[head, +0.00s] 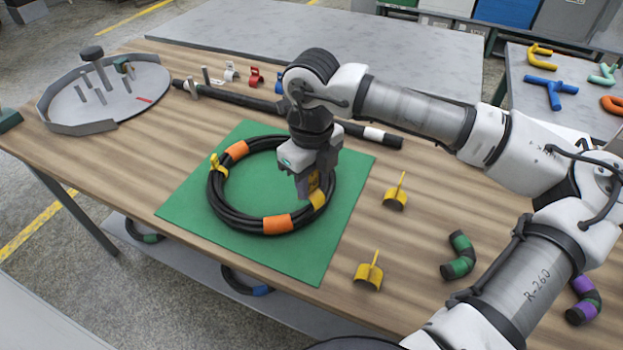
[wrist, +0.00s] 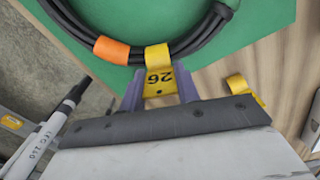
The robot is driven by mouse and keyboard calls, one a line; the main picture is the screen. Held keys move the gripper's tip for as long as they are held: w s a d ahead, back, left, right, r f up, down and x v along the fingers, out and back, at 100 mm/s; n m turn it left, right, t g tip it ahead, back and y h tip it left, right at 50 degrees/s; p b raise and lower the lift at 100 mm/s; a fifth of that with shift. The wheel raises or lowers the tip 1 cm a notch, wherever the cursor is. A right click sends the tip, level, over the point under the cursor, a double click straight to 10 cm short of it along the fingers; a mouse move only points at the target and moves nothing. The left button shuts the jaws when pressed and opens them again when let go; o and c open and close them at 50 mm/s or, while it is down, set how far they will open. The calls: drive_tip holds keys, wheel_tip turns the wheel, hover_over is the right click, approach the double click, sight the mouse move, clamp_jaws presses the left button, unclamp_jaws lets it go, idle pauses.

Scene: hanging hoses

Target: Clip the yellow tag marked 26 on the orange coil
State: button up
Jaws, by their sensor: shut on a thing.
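The orange coil (head: 225,205) is a black hose coil with orange bands, lying on a green mat (head: 180,203). It also shows at the top of the wrist view (wrist: 200,38). My gripper (head: 314,190) is at the coil's right side, pointing down. In the wrist view its jaws (wrist: 158,92) are shut on the flat part of the yellow tag marked 26 (wrist: 158,78). The tag's curved clip overlaps the hose beside an orange band; I cannot tell whether it is fully around it. Another yellow tag (head: 217,164) sits on the coil's left side.
Two loose yellow tags (head: 396,195) (head: 369,273) stand right of the mat. A green-banded elbow (head: 459,256) and a purple-banded one (head: 583,300) lie farther right. A black hose (head: 240,98) lies behind the mat. A round fixture (head: 105,95) stands at left.

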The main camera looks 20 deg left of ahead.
sight(312, 191)
drive_tip(key=shift+f+b, duration=1.75)
drive_tip(key=shift+b, duration=0.2)
idle(0.6)
drive_tip(key=o, duration=1.1)
drive_tip(key=shift+c, duration=0.2)
drive_tip(key=shift+r, duration=0.1)
